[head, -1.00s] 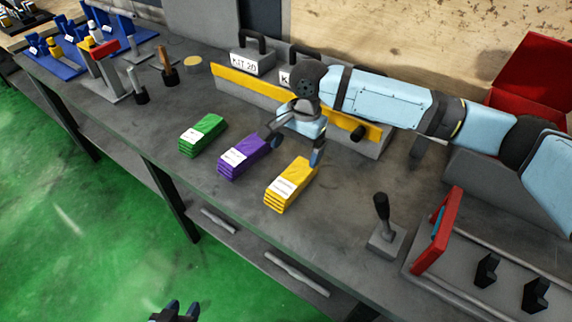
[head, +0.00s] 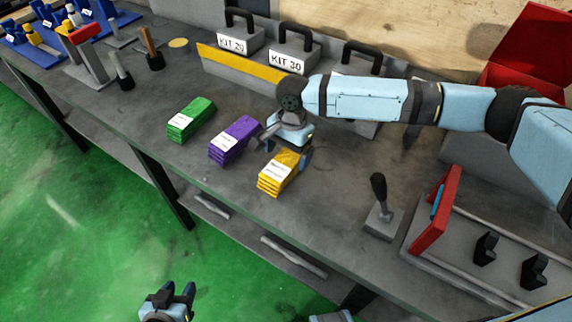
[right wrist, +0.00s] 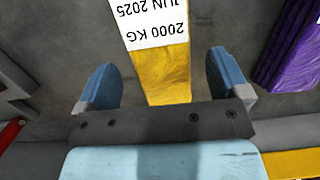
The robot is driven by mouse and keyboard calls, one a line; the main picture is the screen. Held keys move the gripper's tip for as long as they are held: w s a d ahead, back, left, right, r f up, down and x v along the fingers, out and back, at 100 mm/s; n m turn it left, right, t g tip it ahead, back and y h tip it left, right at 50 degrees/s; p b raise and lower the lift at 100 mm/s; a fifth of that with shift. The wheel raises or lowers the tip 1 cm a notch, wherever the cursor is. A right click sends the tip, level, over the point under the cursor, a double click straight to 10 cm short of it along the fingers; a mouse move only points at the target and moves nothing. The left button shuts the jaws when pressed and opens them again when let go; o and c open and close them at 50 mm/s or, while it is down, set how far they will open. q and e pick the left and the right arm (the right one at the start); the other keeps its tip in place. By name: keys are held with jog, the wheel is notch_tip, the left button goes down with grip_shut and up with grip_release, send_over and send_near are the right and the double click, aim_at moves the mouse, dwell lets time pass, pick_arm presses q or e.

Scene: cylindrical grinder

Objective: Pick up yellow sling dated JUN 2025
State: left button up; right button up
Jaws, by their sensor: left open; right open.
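The yellow sling (head: 273,185) is a folded stack with a white label, lying on the grey bench. In the right wrist view the yellow sling (right wrist: 161,76) carries an upside-down label reading 2000 KG, JUN 2025. My right gripper (head: 282,153) is open over the sling's far end. In the right wrist view its blue fingers (right wrist: 163,82) stand apart on either side of the sling, with nothing gripped; I cannot tell their exact height. My left gripper (head: 178,291) is open and empty, low over the green floor in front of the bench.
A purple sling (head: 235,139) lies close left of the yellow one, with a green sling (head: 191,119) farther left. Kit boxes (head: 290,62) stand behind, beside a yellow-edged rail (head: 240,68). A lever (head: 380,200) and a red-framed fixture (head: 436,212) are to the right.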

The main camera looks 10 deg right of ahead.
aim_at(286, 159)
jog(key=shift+s+a+f, duration=0.15)
jog(key=shift+f, duration=1.35)
jog(key=c, duration=1.2)
jog(key=shift+r, duration=0.1)
